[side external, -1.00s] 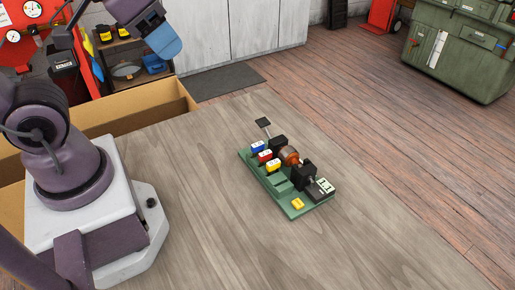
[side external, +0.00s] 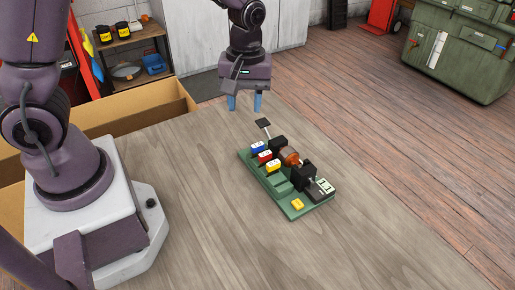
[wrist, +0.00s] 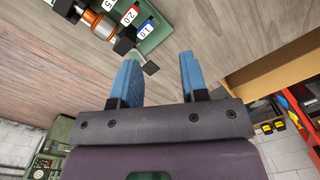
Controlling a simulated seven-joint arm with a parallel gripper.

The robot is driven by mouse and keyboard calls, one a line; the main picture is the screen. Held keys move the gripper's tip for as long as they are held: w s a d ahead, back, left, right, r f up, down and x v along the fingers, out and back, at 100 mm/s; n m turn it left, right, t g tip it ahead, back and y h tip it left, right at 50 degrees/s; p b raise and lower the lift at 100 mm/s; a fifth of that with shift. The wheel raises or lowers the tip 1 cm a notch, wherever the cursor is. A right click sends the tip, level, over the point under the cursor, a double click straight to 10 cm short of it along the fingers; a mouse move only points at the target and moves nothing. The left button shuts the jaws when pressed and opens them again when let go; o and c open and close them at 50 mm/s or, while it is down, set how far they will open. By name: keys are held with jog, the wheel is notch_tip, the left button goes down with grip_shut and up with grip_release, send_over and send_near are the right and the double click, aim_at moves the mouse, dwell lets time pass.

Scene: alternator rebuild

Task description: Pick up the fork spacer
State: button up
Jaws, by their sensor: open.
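Three small blocks with white labels stand in a row on a green base (side external: 294,209): blue (side external: 258,147), red (side external: 265,156) and yellow (side external: 273,167). They look like the spacers, but I cannot tell which is the fork spacer. In the wrist view the blue block (wrist: 144,28) reads 1.0 and the red block (wrist: 130,16) reads 2.0. My gripper (side external: 244,104) is open and empty, above the table beyond the base's far end. Its blue fingers also show in the wrist view (wrist: 158,62), apart from the blocks.
A copper-coloured rotor (side external: 290,157) sits between black supports beside the blocks. A black square plate on an arm (side external: 263,122) sticks out from the base's far end, near my fingers. A yellow button (side external: 297,204) is at the near end. The wooden table (side external: 210,220) around is clear.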

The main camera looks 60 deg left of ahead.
aim_at(256, 144)
jog(key=w+f+n, duration=0.1)
jog(key=f+n, duration=0.1)
jog(key=f, duration=0.2)
jog(key=w+f+n, duration=0.1)
jog(key=f+n, duration=0.1)
jog(key=f, duration=0.3)
jog(key=w+f+n, duration=0.1)
jog(key=f+n, duration=0.1)
jog(key=f, duration=0.3)
jog(key=shift+a+n+t, duration=0.3)
jog(key=shift+a, duration=0.1)
jog(key=c, duration=0.6)
